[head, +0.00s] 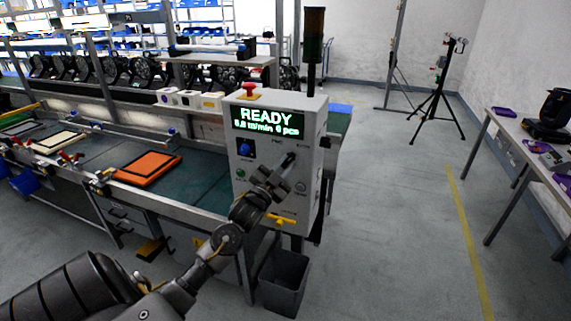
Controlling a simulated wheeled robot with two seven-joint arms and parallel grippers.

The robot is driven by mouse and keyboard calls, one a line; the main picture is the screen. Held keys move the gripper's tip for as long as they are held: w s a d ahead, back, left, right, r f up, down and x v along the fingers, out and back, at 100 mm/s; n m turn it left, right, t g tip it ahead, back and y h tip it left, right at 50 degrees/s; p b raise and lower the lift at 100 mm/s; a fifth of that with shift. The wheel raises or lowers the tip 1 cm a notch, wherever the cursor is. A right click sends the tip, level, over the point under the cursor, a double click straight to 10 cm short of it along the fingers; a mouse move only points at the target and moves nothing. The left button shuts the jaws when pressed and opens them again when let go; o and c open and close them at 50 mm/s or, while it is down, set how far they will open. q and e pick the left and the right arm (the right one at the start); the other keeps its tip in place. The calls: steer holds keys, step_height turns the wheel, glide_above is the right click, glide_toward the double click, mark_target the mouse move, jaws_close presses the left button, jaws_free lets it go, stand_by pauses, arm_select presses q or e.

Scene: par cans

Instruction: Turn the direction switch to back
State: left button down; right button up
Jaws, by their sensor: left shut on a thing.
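The grey control box (310,125) stands at the end of the conveyor. Its lit display (267,122) reads READY with a line of smaller figures below. My left gripper (286,163) reaches up from the lower left to the front panel, below the right part of the display. It is shut on the direction switch, which the fingers mostly hide, so I cannot read its setting. My right gripper is not in view.
An orange tray (147,168) lies on the green conveyor. A grey bin (284,280) stands below the box. The floor to the right is open up to a table.

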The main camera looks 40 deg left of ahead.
arm_select(q)
steer(key=shift+r+m+h, duration=0.15)
steer(key=shift+m+h, duration=0.25)
steer(key=shift+m, duration=0.3)
steer(key=c, duration=1.4)
jaws_free()
steer(key=shift+o, duration=0.2)
steer(key=shift+s+f, duration=0.15)
steer(key=shift+f, duration=0.1)
steer(key=b+v, duration=0.3)
steer(key=v, duration=0.7)
steer(key=shift+s, duration=0.25)
